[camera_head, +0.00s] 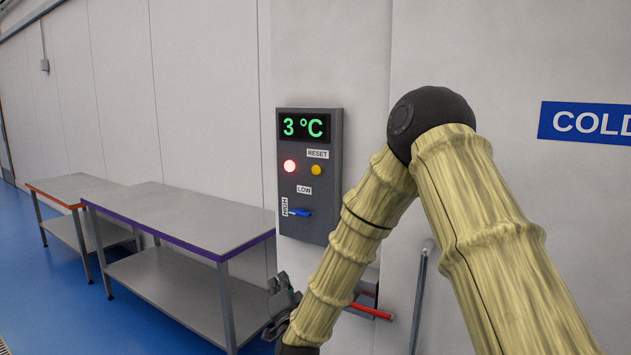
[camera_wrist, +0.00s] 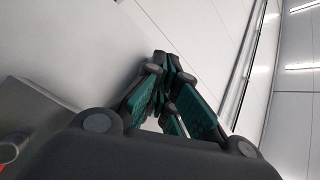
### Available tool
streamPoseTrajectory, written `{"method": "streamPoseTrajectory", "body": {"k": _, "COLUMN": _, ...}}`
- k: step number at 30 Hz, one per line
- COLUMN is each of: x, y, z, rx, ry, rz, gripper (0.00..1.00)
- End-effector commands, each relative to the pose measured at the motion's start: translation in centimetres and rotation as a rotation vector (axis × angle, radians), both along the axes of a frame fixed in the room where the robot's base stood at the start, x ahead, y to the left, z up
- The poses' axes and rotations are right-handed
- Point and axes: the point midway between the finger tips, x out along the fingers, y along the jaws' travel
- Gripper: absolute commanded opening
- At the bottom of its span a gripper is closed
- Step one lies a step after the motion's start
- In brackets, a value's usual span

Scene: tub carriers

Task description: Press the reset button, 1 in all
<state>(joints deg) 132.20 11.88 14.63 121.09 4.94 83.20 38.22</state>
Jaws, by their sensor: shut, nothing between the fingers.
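The reset button is a yellow round button (camera_head: 316,170) under the RESET label on a grey control box (camera_head: 335,190) on the wall. The box's display (camera_head: 303,126) reads 3 °C in green, and a red lamp (camera_head: 290,166) glows left of the button. A blue lever (camera_head: 300,212) sits below, by the HIGH and LOW labels. My gripper (camera_head: 281,300) is below the box, apart from the button, partly hidden by my arm. In the wrist view my gripper (camera_wrist: 178,75) has its green-padded fingers together and empty, against the pale wall.
Two metal tables stand along the left wall, one with a purple edge (camera_head: 180,215) and one with an orange edge (camera_head: 75,188). A red handle (camera_head: 371,311) and a grey vertical bar (camera_head: 419,300) are right of my gripper. A blue COLD sign (camera_head: 585,122) hangs at right.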

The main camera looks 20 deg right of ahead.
Motion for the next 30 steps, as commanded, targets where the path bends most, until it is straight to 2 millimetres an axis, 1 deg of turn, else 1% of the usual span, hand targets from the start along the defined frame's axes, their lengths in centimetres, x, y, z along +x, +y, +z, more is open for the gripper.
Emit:
{"method": "streamPoseTrajectory", "body": {"k": 1, "x": 0.5, "y": -0.2, "z": 2.1, "rx": 0.02, "ry": -0.04, "rz": -0.009, "gripper": 0.0}}
{"method": "streamPoseTrajectory", "body": {"k": 3, "x": 1.0, "y": -0.3, "z": 4.7, "rx": 0.052, "ry": -0.095, "rz": -0.019, "gripper": 0.0}}
{"method": "streamPoseTrajectory", "body": {"k": 5, "x": 1.3, "y": -0.4, "z": 6.8, "rx": 0.078, "ry": -0.14, "rz": -0.026, "gripper": 0.0}}
{"method": "streamPoseTrajectory", "body": {"k": 6, "x": 1.5, "y": -0.6, "z": 8.4, "rx": 0.096, "ry": -0.173, "rz": -0.031, "gripper": 0.0}}
{"method": "streamPoseTrajectory", "body": {"k": 8, "x": 1.8, "y": -0.7, "z": 10.6, "rx": 0.122, "ry": -0.219, "rz": -0.039, "gripper": 0.0}}
{"method": "streamPoseTrajectory", "body": {"k": 12, "x": 2.1, "y": -1.2, "z": 15.8, "rx": 0.185, "ry": -0.328, "rz": -0.053, "gripper": 0.0}}
{"method": "streamPoseTrajectory", "body": {"k": 15, "x": 2.0, "y": -1.6, "z": 19.2, "rx": 0.226, "ry": -0.402, "rz": -0.061, "gripper": 0.0}}
{"method": "streamPoseTrajectory", "body": {"k": 18, "x": 1.9, "y": -1.9, "z": 22.1, "rx": 0.261, "ry": -0.466, "rz": -0.066, "gripper": 0.0}}
{"method": "streamPoseTrajectory", "body": {"k": 21, "x": 1.7, "y": -2.1, "z": 24.2, "rx": 0.288, "ry": -0.513, "rz": -0.069, "gripper": 0.0}}
{"method": "streamPoseTrajectory", "body": {"k": 24, "x": 1.6, "y": -2.2, "z": 25.6, "rx": 0.305, "ry": -0.543, "rz": -0.069, "gripper": 0.0}}
{"method": "streamPoseTrajectory", "body": {"k": 27, "x": 1.5, "y": -2.3, "z": 26.2, "rx": 0.314, "ry": -0.558, "rz": -0.07, "gripper": 0.0}}
{"method": "streamPoseTrajectory", "body": {"k": 30, "x": 1.4, "y": -2.3, "z": 26.3, "rx": 0.317, "ry": -0.562, "rz": -0.071, "gripper": 0.0}}
